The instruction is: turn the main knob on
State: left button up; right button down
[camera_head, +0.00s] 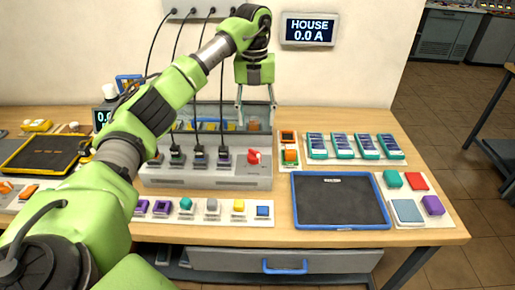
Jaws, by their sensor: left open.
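The red knob (254,156) sits at the right end of the grey console (215,180) on the wooden table. I take it to be the main knob. Its exact setting is too small to tell. My left gripper (256,118) points down above the back of the console, over and apart from the knob. Its two fingers are spread with nothing between them. The wall display (310,30) reads "HOUSE 0.0 A". My right gripper is not in view.
Black cables (174,48) hang from a wall strip to plugs on the console. A dark tray (340,200) lies right of the console, with teal modules (340,147) behind it and coloured blocks (418,182) farther right.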

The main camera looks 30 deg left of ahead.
aim_at(254, 151)
pick_arm(q)
jog(key=f+p, duration=0.1)
jog(key=f, duration=0.3)
jog(key=f+p, duration=0.1)
jog(key=f, duration=0.4)
jog(key=f+p, duration=0.1)
jog(key=f, duration=0.3)
jog(key=shift+s+a+f, duration=0.2)
jog(key=shift+a+f, duration=0.05)
jog(key=shift+c, duration=0.5)
jog(key=c, duration=1)
